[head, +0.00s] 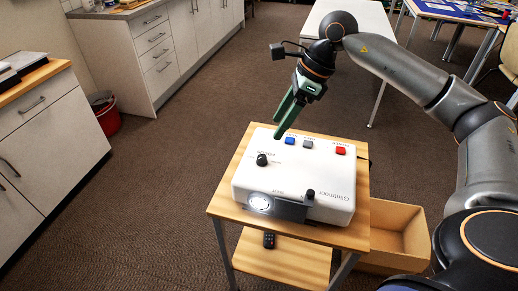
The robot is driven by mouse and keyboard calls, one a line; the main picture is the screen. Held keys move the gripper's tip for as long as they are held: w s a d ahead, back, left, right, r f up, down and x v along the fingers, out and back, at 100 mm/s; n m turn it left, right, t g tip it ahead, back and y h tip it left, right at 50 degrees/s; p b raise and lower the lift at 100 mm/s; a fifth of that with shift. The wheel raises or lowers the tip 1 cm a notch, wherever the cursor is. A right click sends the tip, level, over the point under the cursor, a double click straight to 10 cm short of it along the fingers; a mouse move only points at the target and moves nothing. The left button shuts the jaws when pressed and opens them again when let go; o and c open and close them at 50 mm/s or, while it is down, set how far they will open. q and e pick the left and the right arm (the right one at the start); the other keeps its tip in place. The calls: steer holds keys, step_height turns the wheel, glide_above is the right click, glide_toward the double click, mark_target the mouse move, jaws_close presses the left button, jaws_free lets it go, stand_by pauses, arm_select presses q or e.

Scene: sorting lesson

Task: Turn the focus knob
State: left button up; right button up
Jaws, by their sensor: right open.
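A white projector (328,183) sits on a small wooden stand (223,198) with its lit lens (259,202) facing the front left. The black focus knob (262,160) stands on its top near the left side. Blue, grey and red buttons lie along the back of the top. A second small black knob (310,194) is near the front edge. My right gripper (279,136), with green fingers pointing down, is above the projector's back left part, behind and a little right of the focus knob. It is open and holds nothing visible. My left gripper is not in view.
A remote (268,240) lies on the stand's lower shelf (290,262). An open wooden box (400,235) is on the floor at the right. Cabinets (45,150) line the left, with a red bucket (105,116) beside them. White and blue tables stand behind. The floor left of the stand is clear.

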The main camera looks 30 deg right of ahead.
mark_target(262, 157)
steer(key=x, duration=0.4)
steer(key=d+x, duration=0.1)
steer(key=x, duration=0.6)
steer(key=shift+w+d+f, duration=0.1)
steer(key=shift+w+f, duration=0.05)
steer(key=shift+f, duration=0.35)
steer(key=shift+c, duration=0.4)
jaws_close()
